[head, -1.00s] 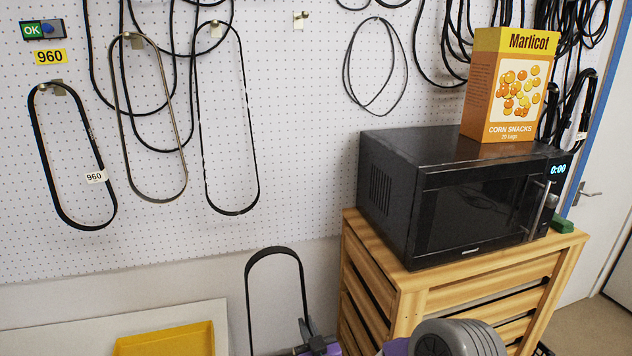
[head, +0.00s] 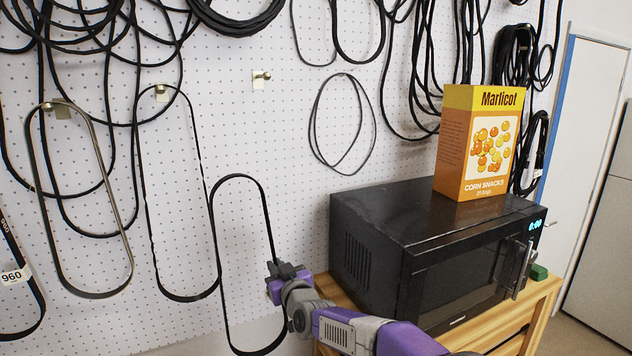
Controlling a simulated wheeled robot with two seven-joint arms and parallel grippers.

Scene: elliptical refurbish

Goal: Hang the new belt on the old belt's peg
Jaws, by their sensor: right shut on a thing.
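My right gripper (head: 276,275) is shut on the right side of a plain black belt loop (head: 214,212). The belt hangs upright in front of the pegboard, and its left side overlaps the lower right of a speckled, worn-looking black belt (head: 147,230). That worn belt hangs on a brass peg (head: 161,91). Left of it, a brownish belt (head: 127,245) hangs on another peg (head: 61,108). An empty brass peg (head: 262,76) is above the held belt. A belt with a 960 label (head: 14,276) is cut off at the left edge, its peg out of view. My left gripper is not in view.
A black microwave (head: 360,230) with a snack box (head: 470,150) on top stands on a wooden cabinet (head: 540,305) at the right, close to my right arm. Many black belts hang along the top. The pegboard (head: 290,130) is bare around the empty peg.

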